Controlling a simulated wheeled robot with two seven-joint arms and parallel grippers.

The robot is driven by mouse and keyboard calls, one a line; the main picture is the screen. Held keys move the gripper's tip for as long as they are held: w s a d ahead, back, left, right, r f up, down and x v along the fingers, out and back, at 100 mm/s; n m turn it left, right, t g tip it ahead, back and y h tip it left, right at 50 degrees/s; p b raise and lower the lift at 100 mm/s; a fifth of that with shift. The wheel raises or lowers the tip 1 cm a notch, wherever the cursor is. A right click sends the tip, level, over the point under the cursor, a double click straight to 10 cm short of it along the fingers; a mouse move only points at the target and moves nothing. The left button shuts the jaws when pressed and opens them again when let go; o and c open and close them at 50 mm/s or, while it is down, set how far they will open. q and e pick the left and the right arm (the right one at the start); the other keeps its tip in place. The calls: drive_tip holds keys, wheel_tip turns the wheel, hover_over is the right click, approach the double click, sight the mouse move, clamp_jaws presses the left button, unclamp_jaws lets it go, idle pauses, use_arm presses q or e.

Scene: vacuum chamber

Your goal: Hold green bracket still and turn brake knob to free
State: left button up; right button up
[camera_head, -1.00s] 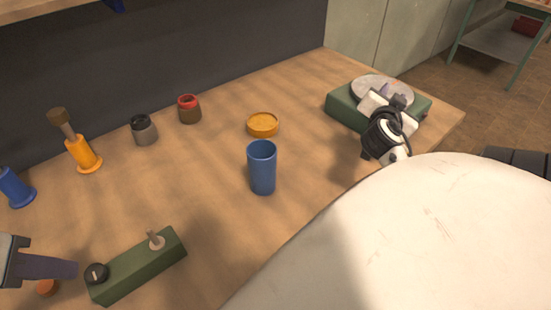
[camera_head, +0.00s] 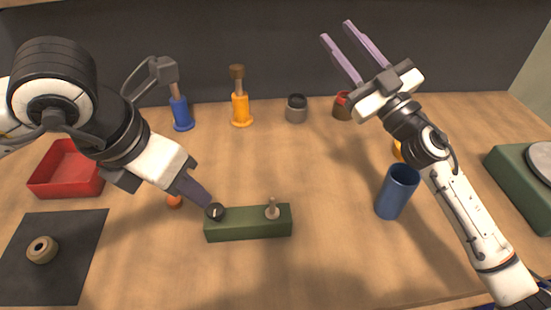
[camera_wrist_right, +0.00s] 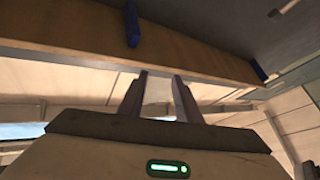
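The green bracket (camera_head: 247,226) is a long green block lying on the wooden table, near the middle. A black knob (camera_head: 215,212) with a pale mark sits on its left end, and a metal post with a round base (camera_head: 272,210) stands on its right end. My left gripper (camera_head: 204,200) points down and right, its dark finger close beside the knob; I cannot tell whether it touches, and the finger gap is hidden. My right gripper (camera_head: 335,38) is raised, fingers apart and empty, far from the bracket; the right wrist view shows the open fingers (camera_wrist_right: 160,80).
A blue cup (camera_head: 396,192) stands right of the bracket. Blue (camera_head: 181,113) and orange (camera_head: 241,108) stands and a grey jar (camera_head: 296,109) line the back. A red tray (camera_head: 67,170) and dark mat (camera_head: 75,285) lie left. A green turntable box (camera_head: 520,185) is far right.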

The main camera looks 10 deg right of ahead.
drive_tip(key=s+a+f+n+g+y, duration=0.2)
drive_tip(key=s+a+n+g+y, duration=0.1)
drive_tip(key=a+n+g, duration=0.3)
drive_tip(key=s+a+f+n+g+y, duration=0.25)
drive_tip(key=a+n+g, duration=0.3)
drive_tip(key=a, duration=0.35)
drive_tip(key=s+a+f+n+g+y, duration=0.1)
drive_tip(key=s+a+n+g+y, duration=0.3)
drive_tip(key=a+n, duration=0.3)
drive_tip(key=s+f+n+g+h, duration=0.2)
drive_tip(key=f+g+h, duration=0.1)
drive_tip(key=f, duration=0.1)
drive_tip(key=s+f+n+g+h, duration=0.2)
drive_tip(key=s+f+n, duration=0.1)
drive_tip(key=f, duration=0.1)
drive_tip(key=s+f+n+g+h, duration=0.2)
drive_tip(key=f+n+g+h, duration=0.1)
drive_tip(key=f, duration=0.2)
drive_tip(key=shift+s+d+g+h, duration=0.3)
drive_tip(key=shift+d+g+h, duration=0.05)
drive_tip(key=shift+d, duration=0.05)
drive_tip(key=h, duration=0.2)
wheel_tip(320, 180, up, 6)
drive_tip(key=t+h, duration=0.3)
drive_tip(key=h, duration=0.4)
hover_over(273, 199)
drive_tip(key=shift+a+r+m, duration=0.1)
drive_tip(key=shift+r+m, duration=0.05)
drive_tip(key=shift+m, duration=0.3)
wheel_tip(273, 199, down, 10)
